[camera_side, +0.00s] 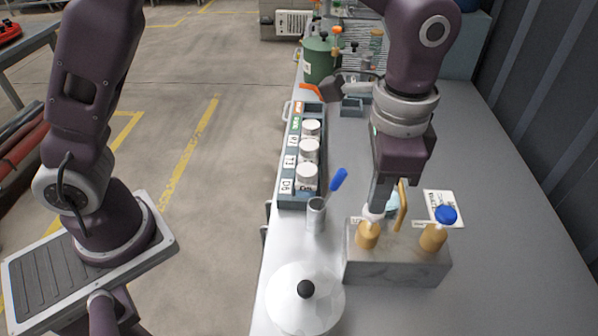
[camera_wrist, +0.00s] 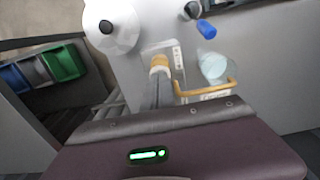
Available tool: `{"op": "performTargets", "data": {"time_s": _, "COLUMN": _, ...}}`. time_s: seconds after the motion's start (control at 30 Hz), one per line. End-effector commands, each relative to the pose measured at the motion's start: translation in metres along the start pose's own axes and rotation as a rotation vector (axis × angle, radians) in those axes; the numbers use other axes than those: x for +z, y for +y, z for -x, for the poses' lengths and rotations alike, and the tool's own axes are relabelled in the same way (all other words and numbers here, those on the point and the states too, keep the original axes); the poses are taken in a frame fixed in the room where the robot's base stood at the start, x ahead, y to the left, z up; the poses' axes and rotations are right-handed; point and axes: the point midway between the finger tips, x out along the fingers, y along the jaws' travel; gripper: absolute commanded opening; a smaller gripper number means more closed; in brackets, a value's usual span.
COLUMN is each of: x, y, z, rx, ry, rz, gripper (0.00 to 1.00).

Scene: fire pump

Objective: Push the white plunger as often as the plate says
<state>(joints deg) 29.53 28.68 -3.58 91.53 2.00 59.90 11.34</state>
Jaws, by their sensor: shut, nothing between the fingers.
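A grey stone-like block (camera_side: 395,265) carries two brass plungers. The one with the white top (camera_side: 372,216) is at the left, and the one with the blue top (camera_side: 446,215) is at the right. My gripper (camera_side: 377,207) points down, shut and empty, right over the white top; I cannot tell whether it presses it.
A brass spout (camera_side: 402,205) rises beside my gripper, with a pale blue cup (camera_wrist: 213,66) near it. A white lid with a black knob (camera_side: 305,295), a metal cup with a blue handle (camera_side: 316,216) and a rack of jars (camera_side: 287,180) stand left. The bench's right side is clear.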

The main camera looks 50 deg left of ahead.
Motion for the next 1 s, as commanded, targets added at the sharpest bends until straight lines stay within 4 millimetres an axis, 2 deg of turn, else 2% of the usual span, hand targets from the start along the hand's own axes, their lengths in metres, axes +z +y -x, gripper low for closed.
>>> {"op": "performTargets", "data": {"time_s": 0.7, "x": 0.001, "y": 0.000, "z": -0.029, "rx": 0.000, "ry": -0.002, "rz": 0.000, "gripper": 0.00}}
{"op": "performTargets", "data": {"time_s": 0.9, "x": 0.000, "y": 0.000, "z": -0.028, "rx": 0.000, "ry": -0.001, "rz": 0.000, "gripper": 0.00}}
{"op": "performTargets", "data": {"time_s": 1.0, "x": -0.001, "y": 0.000, "z": -0.021, "rx": -0.001, "ry": 0.002, "rz": 0.000, "gripper": 0.00}}
